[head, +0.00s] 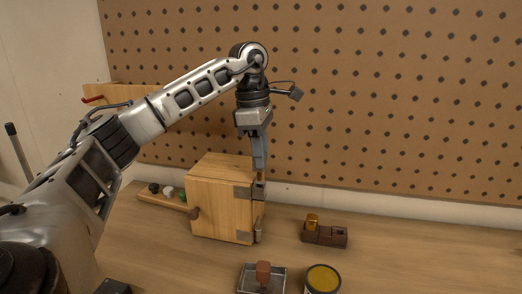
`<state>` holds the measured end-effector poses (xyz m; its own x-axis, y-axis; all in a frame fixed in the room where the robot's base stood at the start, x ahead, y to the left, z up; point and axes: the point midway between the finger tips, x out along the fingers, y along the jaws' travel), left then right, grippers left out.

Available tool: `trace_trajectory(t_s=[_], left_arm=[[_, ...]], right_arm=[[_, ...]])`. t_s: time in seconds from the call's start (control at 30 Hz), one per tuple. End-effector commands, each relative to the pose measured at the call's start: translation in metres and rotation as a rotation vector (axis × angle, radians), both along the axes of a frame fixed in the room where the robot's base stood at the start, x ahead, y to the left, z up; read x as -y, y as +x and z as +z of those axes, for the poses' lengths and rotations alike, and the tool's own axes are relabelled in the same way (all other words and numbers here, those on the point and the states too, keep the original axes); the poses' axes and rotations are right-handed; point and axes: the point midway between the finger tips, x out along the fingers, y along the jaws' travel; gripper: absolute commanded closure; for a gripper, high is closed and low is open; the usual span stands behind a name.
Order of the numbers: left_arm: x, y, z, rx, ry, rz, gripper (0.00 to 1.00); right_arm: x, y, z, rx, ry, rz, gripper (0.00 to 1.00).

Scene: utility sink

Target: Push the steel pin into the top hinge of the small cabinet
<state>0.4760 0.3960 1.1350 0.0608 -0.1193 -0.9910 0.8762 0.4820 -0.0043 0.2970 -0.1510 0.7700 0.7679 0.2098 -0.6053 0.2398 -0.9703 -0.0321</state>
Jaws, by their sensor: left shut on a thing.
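The small wooden cabinet (218,208) stands on the bench, with a dark round knob on its front. Its top hinge (259,191) is a grey metal fitting at the upper right front edge. A lower hinge (257,234) sits below it. My left gripper (260,168) points straight down just above the top hinge. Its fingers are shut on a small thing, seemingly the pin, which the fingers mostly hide. A small brownish-yellow spot shows between the fingertips and the hinge. I cannot tell whether the pin is in the hinge. My right gripper is not in view.
A wooden strip with small coloured knobs (160,199) lies left of the cabinet. A brown block with a brass piece (324,234) stands to the right. A tray (248,287) with a reddish object and a yellow-topped can (323,280) are in front. The pegboard (400,100) rises behind.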

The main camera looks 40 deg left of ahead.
Motion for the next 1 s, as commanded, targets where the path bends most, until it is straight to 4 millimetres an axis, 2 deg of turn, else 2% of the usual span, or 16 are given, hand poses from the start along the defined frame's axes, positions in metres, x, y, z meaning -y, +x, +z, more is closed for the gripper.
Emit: trace_trajectory(t_s=[1.0], left_arm=[[0.0000,0.0000,-0.0024,0.000,0.000,0.000,0.96]], right_arm=[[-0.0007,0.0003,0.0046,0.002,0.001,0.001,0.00]])
